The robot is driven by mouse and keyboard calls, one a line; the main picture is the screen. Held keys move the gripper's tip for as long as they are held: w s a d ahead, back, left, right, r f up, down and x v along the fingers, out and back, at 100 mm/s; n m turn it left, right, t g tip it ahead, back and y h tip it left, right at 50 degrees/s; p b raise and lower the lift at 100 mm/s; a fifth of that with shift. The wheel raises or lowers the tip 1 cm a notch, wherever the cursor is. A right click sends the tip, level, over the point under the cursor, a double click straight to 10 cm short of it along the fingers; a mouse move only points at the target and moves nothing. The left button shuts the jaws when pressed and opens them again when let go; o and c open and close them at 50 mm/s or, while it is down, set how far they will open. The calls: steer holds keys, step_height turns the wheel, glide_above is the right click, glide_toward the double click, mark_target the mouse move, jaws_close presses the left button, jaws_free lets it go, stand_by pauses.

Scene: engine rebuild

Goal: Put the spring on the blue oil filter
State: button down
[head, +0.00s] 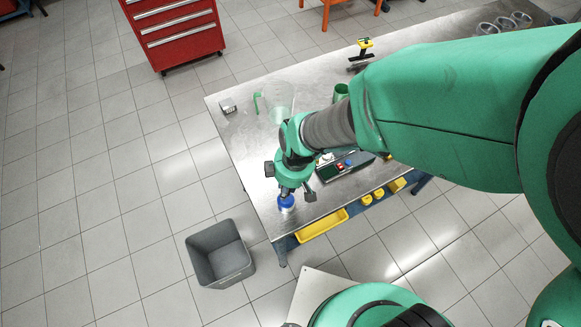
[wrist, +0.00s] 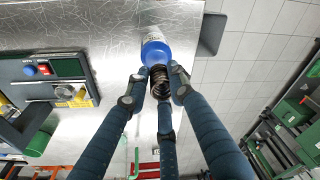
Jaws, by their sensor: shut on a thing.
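The blue oil filter (head: 286,202) stands near the front left corner of the metal table (head: 237,143). It also shows in the wrist view (wrist: 155,50), blue with a white end. My gripper (wrist: 158,82) is shut on a dark coiled spring (wrist: 159,77), with its three fingers around it. The spring lies over the near end of the filter in the wrist view. I cannot tell whether the two touch. In the head view my gripper (head: 288,190) is right above the filter, and the spring is hidden there.
A tester box with red and blue buttons (head: 342,172) is on the table to the right of my gripper. A clear jug with a green handle (head: 277,98) stands farther back. A grey bin (head: 219,253) is on the floor.

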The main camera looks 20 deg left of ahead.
steer(key=shift+w+a+f, duration=0.1)
steer(key=shift+f, duration=1.65)
steer(key=shift+f, duration=0.15)
steer(key=c, duration=1.5)
jaws_free()
steer(key=shift+r, duration=0.2)
steer(key=r, duration=0.4)
steer(key=d+r, duration=0.1)
steer(key=r, duration=0.6)
steer(key=shift+d+r+p, duration=0.35)
steer(key=shift+r, duration=0.05)
